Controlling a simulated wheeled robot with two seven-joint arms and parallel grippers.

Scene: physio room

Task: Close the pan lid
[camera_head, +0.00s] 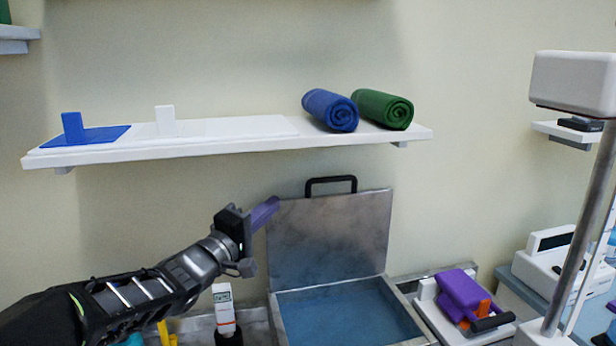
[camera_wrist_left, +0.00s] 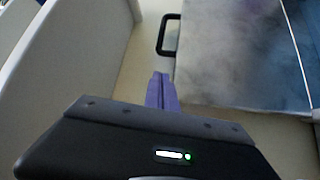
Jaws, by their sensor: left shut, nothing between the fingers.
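The pan lid (camera_head: 330,236) is a grey metal plate standing open and upright at the back of the pan, with a black handle (camera_head: 331,184) on its top edge. The pan (camera_head: 345,312) below it is open and shows a blue inside. My left gripper (camera_head: 266,212), with purple fingers, is shut and empty beside the lid's upper left corner. In the left wrist view the shut fingers (camera_wrist_left: 161,92) point towards the lid's edge, with the lid (camera_wrist_left: 235,55) to the right and the handle (camera_wrist_left: 169,35) just ahead. I cannot tell whether they touch the lid. My right gripper is not in view.
A white shelf (camera_head: 230,141) with a blue and a green rolled towel (camera_head: 382,108) runs above the lid. A white device (camera_head: 224,308) stands left of the pan. A purple device (camera_head: 462,293) sits right of it, near a grey pole (camera_head: 590,200).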

